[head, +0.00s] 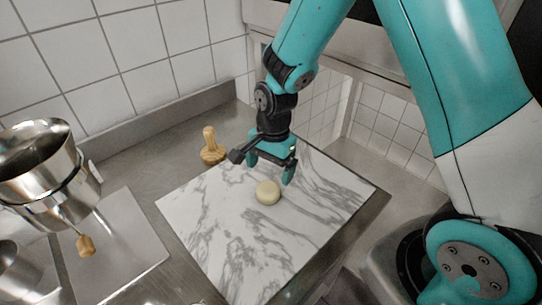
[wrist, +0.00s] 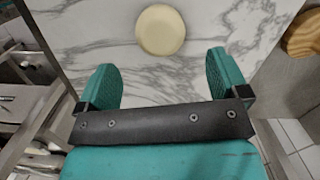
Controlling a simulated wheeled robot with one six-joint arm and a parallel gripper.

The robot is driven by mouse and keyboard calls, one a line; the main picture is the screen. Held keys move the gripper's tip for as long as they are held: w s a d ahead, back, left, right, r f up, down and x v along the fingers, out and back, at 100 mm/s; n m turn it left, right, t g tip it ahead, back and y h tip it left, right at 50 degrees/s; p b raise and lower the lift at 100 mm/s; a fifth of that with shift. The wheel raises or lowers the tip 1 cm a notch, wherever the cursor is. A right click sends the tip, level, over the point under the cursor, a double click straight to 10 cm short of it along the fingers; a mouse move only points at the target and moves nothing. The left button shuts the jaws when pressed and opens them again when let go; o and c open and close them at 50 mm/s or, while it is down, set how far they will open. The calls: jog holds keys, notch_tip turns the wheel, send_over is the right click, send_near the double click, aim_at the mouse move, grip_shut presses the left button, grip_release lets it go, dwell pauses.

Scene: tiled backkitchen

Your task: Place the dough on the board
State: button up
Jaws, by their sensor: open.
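The dough (head: 268,192) is a pale, round, flattened ball. It rests on the board (head: 225,235), a white slab with grey marble veins on the steel counter. My gripper (head: 268,176) is open and empty above the board, close to the dough. In the wrist view the dough (wrist: 160,30) lies beyond the fingertips, roughly centred between the two teal fingers (wrist: 160,80), with nothing between them. The marbled board (wrist: 120,62) fills much of that view. I cannot tell the exact height of the fingers above the board.
A wooden tool with a knob handle (head: 212,150) stands behind the board. Shiny metal pots (head: 38,165) and a grey metal sheet (head: 125,255) are at the left. A tiled wall bounds the back. The counter edge runs along the board's right side.

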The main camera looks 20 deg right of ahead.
jog(key=s+a+r+n+y, duration=0.1)
jog(key=s+r+n, duration=0.2)
jog(key=r, duration=0.3)
jog(key=s+a+r+n, duration=0.2)
jog(key=s+r+n, duration=0.15)
jog(key=r, duration=0.35)
jog(key=s+a+r+n+y, duration=0.2)
jog(key=s+r+n, duration=0.5)
jog(key=s+n, duration=0.5)
jog(key=shift+s+a+t+b, duration=0.15)
jog(key=shift+s+t+b, duration=0.15)
jog(key=shift+t, duration=0.1)
